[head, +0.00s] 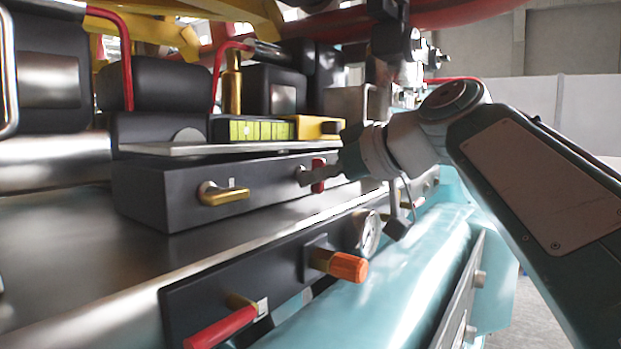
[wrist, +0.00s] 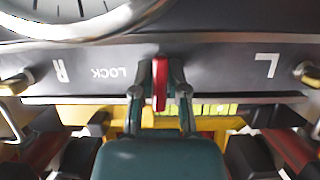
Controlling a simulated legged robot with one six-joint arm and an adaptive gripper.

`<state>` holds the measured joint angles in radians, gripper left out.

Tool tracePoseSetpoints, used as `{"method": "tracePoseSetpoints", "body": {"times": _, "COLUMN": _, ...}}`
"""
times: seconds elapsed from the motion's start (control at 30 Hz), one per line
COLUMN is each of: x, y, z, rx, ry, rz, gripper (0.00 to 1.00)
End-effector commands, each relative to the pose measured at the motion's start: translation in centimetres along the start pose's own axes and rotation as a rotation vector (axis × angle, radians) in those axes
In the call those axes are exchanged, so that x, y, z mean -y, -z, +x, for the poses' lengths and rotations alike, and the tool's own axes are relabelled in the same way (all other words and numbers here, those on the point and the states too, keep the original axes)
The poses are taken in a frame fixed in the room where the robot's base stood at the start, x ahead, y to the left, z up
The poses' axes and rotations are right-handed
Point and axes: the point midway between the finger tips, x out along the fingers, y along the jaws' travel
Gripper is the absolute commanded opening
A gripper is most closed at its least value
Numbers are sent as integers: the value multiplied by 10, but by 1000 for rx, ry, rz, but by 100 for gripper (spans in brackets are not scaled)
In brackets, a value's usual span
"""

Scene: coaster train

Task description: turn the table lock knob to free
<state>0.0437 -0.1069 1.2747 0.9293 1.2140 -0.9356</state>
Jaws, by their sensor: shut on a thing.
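The table lock knob is a thin red handle (head: 318,175) on the front face of a dark control box in the head view. In the wrist view the red knob (wrist: 160,84) stands upright in the picture, with an upside-down "LOCK" label (wrist: 108,73) to its left. My gripper (head: 311,177) reaches the knob from the right in the head view. In the wrist view my gripper (wrist: 160,92) has one finger on each side of the knob and is shut on it. The fingers partly hide the knob in the head view.
A brass lever (head: 223,194) sits left of the knob on the same box (head: 145,190). Below are an orange knob (head: 347,266), a red handle (head: 220,328), a gauge (head: 368,234) and a pale blue pipe (head: 400,290). A metal plate (head: 215,149) overhangs the box.

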Motion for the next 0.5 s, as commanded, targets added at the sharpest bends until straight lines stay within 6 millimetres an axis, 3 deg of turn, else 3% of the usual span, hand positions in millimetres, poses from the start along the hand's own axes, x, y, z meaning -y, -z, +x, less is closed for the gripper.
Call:
{"method": "tracePoseSetpoints", "body": {"times": 0.17, "x": -1, "y": -1, "z": -1, "rx": 3, "ry": -4, "rz": -1, "gripper": 0}}
{"method": "tracePoseSetpoints", "body": {"times": 0.2, "x": -1, "y": -1, "z": -1, "rx": 3, "ry": -4, "rz": -1, "gripper": 28}}
{"method": "tracePoseSetpoints", "body": {"times": 0.27, "x": 0, "y": 0, "z": -1, "rx": 3, "ry": -3, "rz": -1, "gripper": 51}}
{"method": "tracePoseSetpoints", "body": {"times": 0.5, "x": 2, "y": 1, "z": 4, "rx": 5, "ry": -2, "rz": -3, "gripper": 51}}
